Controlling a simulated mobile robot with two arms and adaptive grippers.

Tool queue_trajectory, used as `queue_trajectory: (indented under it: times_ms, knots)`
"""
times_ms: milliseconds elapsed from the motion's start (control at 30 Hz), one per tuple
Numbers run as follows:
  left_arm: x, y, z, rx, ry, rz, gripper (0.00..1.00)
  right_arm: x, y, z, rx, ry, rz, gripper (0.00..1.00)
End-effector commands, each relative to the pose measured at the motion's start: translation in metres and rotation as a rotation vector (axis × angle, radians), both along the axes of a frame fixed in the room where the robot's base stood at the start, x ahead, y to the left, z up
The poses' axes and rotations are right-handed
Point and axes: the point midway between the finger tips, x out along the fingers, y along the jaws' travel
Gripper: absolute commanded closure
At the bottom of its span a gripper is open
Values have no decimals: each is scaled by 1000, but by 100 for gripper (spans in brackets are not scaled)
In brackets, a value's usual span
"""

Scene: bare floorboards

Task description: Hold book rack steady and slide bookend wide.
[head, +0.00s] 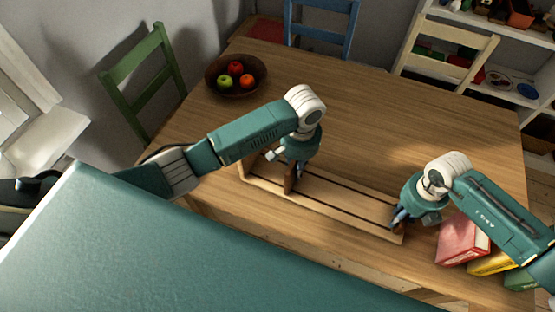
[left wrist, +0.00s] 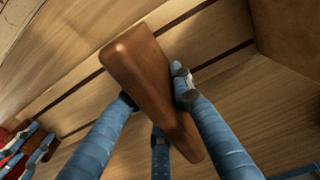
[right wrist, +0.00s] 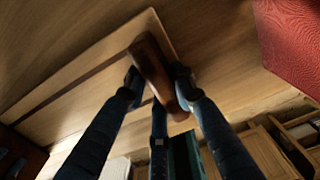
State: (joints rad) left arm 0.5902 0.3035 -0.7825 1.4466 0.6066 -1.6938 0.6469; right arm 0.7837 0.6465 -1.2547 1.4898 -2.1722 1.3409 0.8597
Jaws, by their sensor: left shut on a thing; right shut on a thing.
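The book rack (head: 345,197) is a long, light wooden base with dark slots, lying on the table; it also shows in the left wrist view (left wrist: 75,75) and the right wrist view (right wrist: 75,85). My left gripper (head: 297,167) is shut on a dark brown upright bookend (head: 289,181), which stands on the base short of its left end. This bookend lies between the fingers in the left wrist view (left wrist: 145,75). My right gripper (head: 400,220) is shut on a brown end piece (right wrist: 152,62) at the rack's right end, mostly hidden by the gripper in the head view.
A red book (head: 462,240), a yellow book (head: 492,263) and a green book (head: 522,279) are at the table's right, close to my right gripper. A fruit bowl (head: 214,84) stands at the back left. The table (head: 370,120) behind the rack is clear.

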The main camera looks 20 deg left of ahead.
Motion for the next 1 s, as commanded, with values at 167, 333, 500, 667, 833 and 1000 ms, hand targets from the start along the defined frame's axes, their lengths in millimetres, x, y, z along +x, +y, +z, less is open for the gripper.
queue_trajectory:
  times_ms: [167,333,500,667,833,1000]
  knots:
    - [-4,-55,0,-15,2,-8,100,0,6,1,11,-1,4,100]
    - [-4,-74,1,-13,1,-6,100,0,6,1,12,-2,5,100]
    - [-4,-75,1,-12,0,-5,100,0,6,1,13,-2,5,100]
    - [-4,-74,1,-12,0,-6,100,0,6,1,13,-2,5,100]
    - [-4,-73,1,-9,0,-5,58,0,6,1,13,-2,4,100]
    - [-4,-72,0,-7,0,-3,58,0,5,1,11,-1,3,100]
